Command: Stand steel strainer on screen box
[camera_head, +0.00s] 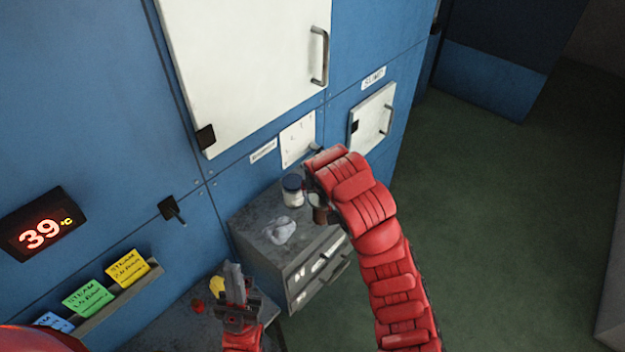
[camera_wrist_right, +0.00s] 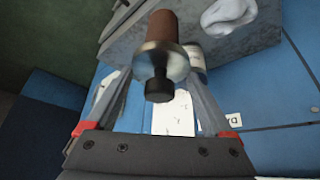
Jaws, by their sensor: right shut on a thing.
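The steel strainer appears to be the piece with a brown body, steel collar and black end knob, in the right wrist view (camera_wrist_right: 161,62). My right gripper (camera_wrist_right: 158,80) is shut on it at the collar. In the head view the strainer's brown part (camera_head: 320,212) hangs beside the gripper, over the right side of a grey box. This box (camera_head: 255,222), with a drawer-like front, may be the screen box; its label is too small to read. I cannot tell whether strainer and box touch. My left gripper (camera_head: 235,283) is low in front; its jaw gap is unclear.
A jar with a dark blue lid (camera_head: 292,190) and a pale crumpled lump (camera_head: 281,231) occupy the box top. A yellow object (camera_head: 216,285) and a red one (camera_head: 197,306) are beside my left gripper. The blue wall (camera_head: 110,130) rises close behind; green floor lies right.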

